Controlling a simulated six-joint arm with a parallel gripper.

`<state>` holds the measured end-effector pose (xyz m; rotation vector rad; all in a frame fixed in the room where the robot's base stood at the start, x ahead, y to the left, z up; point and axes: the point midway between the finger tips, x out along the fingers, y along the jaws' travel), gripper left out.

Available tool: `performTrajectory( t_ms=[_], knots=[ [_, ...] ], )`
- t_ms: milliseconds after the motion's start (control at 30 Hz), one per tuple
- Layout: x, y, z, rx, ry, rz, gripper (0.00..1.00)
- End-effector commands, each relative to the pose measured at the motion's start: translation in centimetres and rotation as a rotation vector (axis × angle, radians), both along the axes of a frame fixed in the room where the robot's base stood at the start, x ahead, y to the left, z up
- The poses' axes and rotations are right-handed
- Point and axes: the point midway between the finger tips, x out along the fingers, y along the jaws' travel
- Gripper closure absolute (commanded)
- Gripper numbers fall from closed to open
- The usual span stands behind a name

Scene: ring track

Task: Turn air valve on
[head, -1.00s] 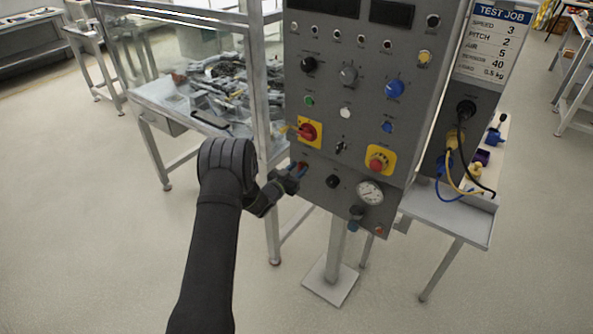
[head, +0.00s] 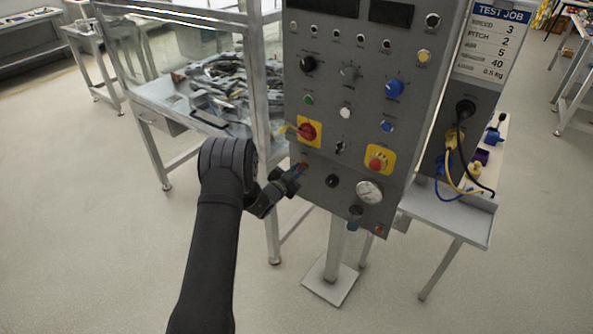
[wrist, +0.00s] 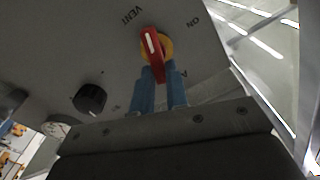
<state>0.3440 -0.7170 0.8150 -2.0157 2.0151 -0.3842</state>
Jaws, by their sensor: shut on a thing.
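The air valve is a red handle with a white line on a yellow round base (wrist: 152,45), on the grey panel's lower left. In the wrist view its labels VENT and ON appear upside down. The handle stands nearly upright in that picture, its white-lined end up and slightly left, nearer VENT than ON. My gripper (wrist: 160,92) has its blue fingers on both sides of the handle's lower end, shut on it. In the head view my gripper (head: 299,169) reaches the panel from the left and mostly hides the valve.
A black knob (wrist: 90,98) is beside the valve. Above it in the head view is a red rotary switch (head: 308,132) on a yellow plate. An emergency stop (head: 377,162) and a gauge (head: 369,191) sit to the right. A glazed metal frame (head: 258,80) stands close left.

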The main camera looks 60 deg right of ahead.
Motion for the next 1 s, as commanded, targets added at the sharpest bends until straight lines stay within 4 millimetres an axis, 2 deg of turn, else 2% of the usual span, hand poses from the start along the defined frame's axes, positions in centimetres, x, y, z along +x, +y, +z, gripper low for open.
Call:
performTrajectory(
  t_ms=[1000],
  knots=[
    [-1.0, 0.0, -1.1, 0.001, -0.944, -0.001, 1.0]
  ],
)
